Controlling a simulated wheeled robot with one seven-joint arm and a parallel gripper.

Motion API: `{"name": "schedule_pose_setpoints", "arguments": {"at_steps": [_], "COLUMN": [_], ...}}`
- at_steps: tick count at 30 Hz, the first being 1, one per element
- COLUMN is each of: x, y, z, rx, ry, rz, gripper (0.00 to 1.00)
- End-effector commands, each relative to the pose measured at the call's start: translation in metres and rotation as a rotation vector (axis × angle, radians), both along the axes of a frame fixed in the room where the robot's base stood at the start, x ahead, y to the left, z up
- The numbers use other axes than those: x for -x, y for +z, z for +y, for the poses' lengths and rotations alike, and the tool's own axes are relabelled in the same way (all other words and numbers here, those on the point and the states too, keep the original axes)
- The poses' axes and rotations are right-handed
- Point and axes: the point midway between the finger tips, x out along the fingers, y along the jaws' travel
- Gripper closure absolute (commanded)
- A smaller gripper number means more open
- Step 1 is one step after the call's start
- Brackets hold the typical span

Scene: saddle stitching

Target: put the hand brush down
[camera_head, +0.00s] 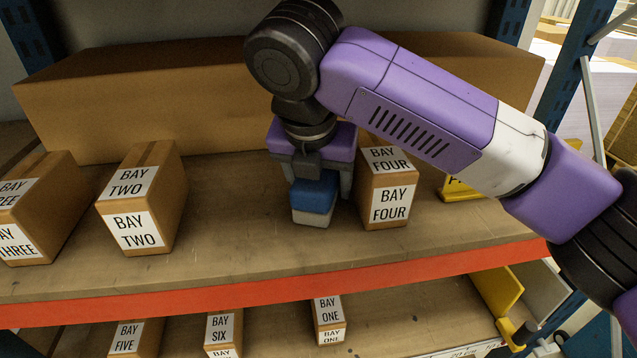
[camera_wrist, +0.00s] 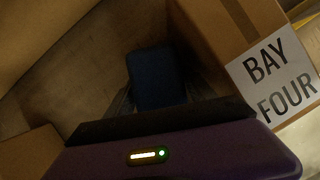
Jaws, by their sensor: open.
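The hand brush (camera_head: 313,197) has a blue body and a pale lower part. It stands on the upper shelf (camera_head: 235,225) just left of the BAY FOUR box (camera_head: 389,205), and its base appears to rest on the board. My gripper (camera_head: 319,180) is above it, pointing down, with its jaws open and one finger on each side of the brush. In the wrist view the blue top of the brush (camera_wrist: 157,78) shows between the dark fingers. I cannot tell whether either finger touches it.
The BAY TWO box (camera_head: 137,215) and BAY THREE box (camera_head: 35,215) stand to the left on the same shelf. A long brown box (camera_head: 150,100) fills the back. Bare board lies between BAY TWO and the brush. An orange-red beam (camera_head: 240,295) edges the shelf; labelled boxes sit below.

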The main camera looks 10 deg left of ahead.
Motion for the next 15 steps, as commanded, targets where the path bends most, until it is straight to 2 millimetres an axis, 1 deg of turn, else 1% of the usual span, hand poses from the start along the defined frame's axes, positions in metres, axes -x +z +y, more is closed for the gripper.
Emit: {"name": "schedule_pose_setpoints", "arguments": {"at_steps": [4,6,10,15], "x": [0.002,0.007,0.033,0.07], "y": [0.006,0.012,0.01,0.013], "z": [0.001,0.001,0.005,0.008], "rx": [-0.001,0.0,0.001,0.003], "ry": [0.0,0.001,0.006,0.005], "rz": [-0.003,-0.003,-0.002,-0.006], "gripper": [0.36,0.36,0.36,0.36]}}
